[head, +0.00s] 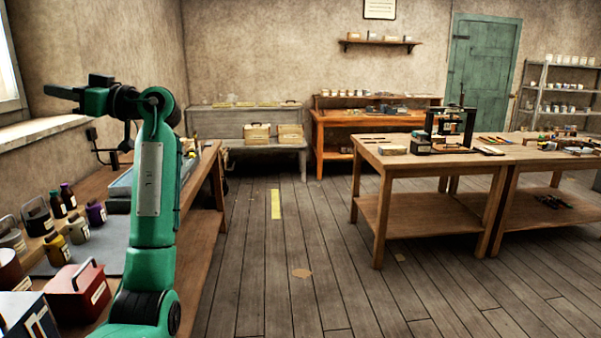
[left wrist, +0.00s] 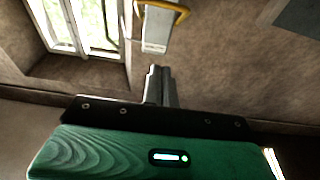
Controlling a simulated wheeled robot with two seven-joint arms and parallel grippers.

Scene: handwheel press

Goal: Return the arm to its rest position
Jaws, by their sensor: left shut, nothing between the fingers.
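My left arm (head: 153,195) rises green in front of the left bench in the head view, with its forearm bent toward the left wall. The handwheel press (head: 453,128) stands on the wooden table at the right, far from the gripper. My right gripper is not in view.
The left bench (head: 205,220) holds several bottles, tins and a red box (head: 77,290) below the gripper. The window and sill (head: 45,128) are close to the left arm. The wooden table (head: 430,160) stands right. The plank floor (head: 290,260) between is clear.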

